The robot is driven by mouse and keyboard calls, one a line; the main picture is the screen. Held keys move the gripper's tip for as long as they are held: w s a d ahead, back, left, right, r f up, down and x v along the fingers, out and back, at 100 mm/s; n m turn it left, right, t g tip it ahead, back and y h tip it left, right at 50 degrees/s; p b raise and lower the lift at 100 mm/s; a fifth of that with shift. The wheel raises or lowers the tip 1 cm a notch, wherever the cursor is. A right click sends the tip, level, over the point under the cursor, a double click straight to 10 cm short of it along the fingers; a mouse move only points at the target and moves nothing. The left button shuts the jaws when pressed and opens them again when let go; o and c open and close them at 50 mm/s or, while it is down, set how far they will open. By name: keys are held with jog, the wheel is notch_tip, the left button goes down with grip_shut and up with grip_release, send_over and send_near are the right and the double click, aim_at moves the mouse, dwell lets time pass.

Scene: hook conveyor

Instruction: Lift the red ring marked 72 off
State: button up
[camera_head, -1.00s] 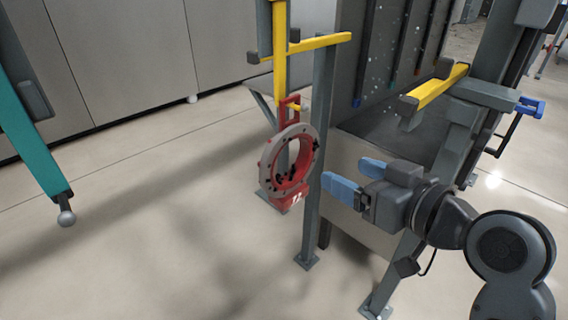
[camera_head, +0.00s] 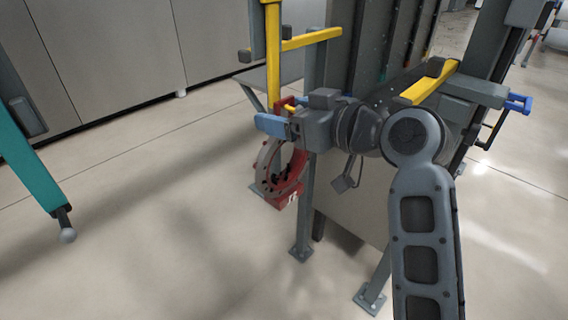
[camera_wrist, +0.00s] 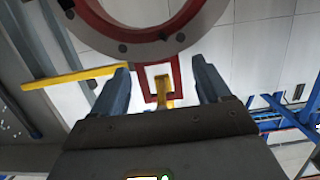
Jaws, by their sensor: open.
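The red ring (camera_head: 284,176) has a grey face and hangs below a yellow hook bar (camera_head: 272,60) in the head view. A small white marking (camera_head: 293,198) sits at its bottom, too small to read here. My gripper (camera_head: 268,124) is in front of the ring's upper part and hides some of it. In the wrist view the ring (camera_wrist: 150,40) shows at the top, and its red rectangular handle (camera_wrist: 147,85) lies between the two open blue fingers (camera_wrist: 162,85). The yellow hook tip (camera_wrist: 163,90) passes through the handle. Neither finger visibly touches the handle.
A yellow rail arm (camera_head: 315,38) on a grey post (camera_head: 306,215) stands just behind the ring. Another yellow bar (camera_head: 430,82) is at the right. A teal post (camera_head: 30,160) stands at the left. The floor between is clear.

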jog(key=shift+w+a+f, duration=0.1)
jog(key=shift+w+a, duration=0.15)
jog(key=shift+a, duration=0.05)
grip_shut()
dwell(0.6)
